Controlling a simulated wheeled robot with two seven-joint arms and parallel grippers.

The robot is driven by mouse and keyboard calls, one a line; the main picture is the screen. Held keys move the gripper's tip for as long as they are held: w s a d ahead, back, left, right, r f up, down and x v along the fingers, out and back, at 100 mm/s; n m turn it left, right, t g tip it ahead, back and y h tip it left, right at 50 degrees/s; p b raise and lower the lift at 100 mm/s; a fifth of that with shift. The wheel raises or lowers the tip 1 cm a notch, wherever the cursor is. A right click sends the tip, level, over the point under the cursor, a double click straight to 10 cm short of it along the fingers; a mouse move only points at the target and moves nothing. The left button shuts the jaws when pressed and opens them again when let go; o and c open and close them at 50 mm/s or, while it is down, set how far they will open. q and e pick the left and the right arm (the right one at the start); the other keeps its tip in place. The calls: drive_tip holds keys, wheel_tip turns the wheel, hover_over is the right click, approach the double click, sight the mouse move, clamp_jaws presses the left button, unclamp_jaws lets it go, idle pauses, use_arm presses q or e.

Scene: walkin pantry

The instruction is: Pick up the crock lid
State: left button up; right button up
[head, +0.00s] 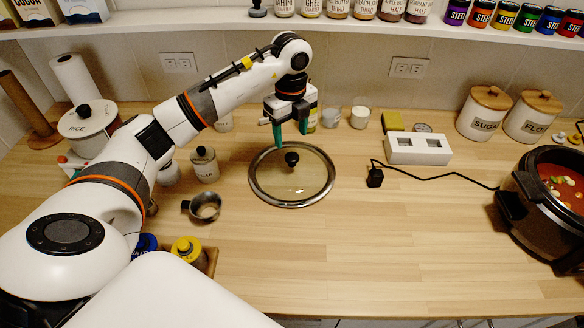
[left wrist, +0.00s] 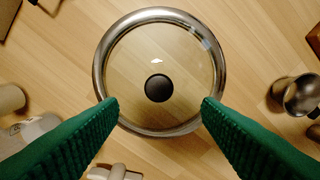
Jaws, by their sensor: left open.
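The crock lid (head: 291,190) is a round glass lid with a metal rim and a black knob (head: 292,159). It lies flat on the wooden counter in the middle of the head view. In the left wrist view the lid (left wrist: 158,40) fills the upper middle, with its knob (left wrist: 158,88) near the centre. My left gripper (head: 290,140) points down above the lid's far side. Its green fingers (left wrist: 160,102) are spread wide, empty, with the knob beyond and between them. My right gripper is not in view.
A small metal cup (head: 205,207) and a labelled jar (head: 204,165) stand left of the lid. A slow cooker (head: 530,205) with red food is at right; a black plug (head: 375,178) and cord lie between. The front middle counter is clear.

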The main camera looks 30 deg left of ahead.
sight(292, 156)
use_arm(q)
wheel_tip(292, 156, down, 2)
drive_tip(key=shift+f, duration=0.25)
drive_tip(key=shift+f+p, duration=0.4)
drive_tip(key=shift+p, duration=0.15)
drive_tip(key=f, duration=0.1)
drive_tip(key=f+p, duration=0.1)
drive_tip(key=f, duration=0.1)
drive_tip(key=shift+d+f, duration=0.2)
drive_tip(key=shift+f, duration=0.45)
drive_tip(key=shift+c, duration=0.5)
drive_tip(key=shift+r, duration=0.1)
clamp_jaws()
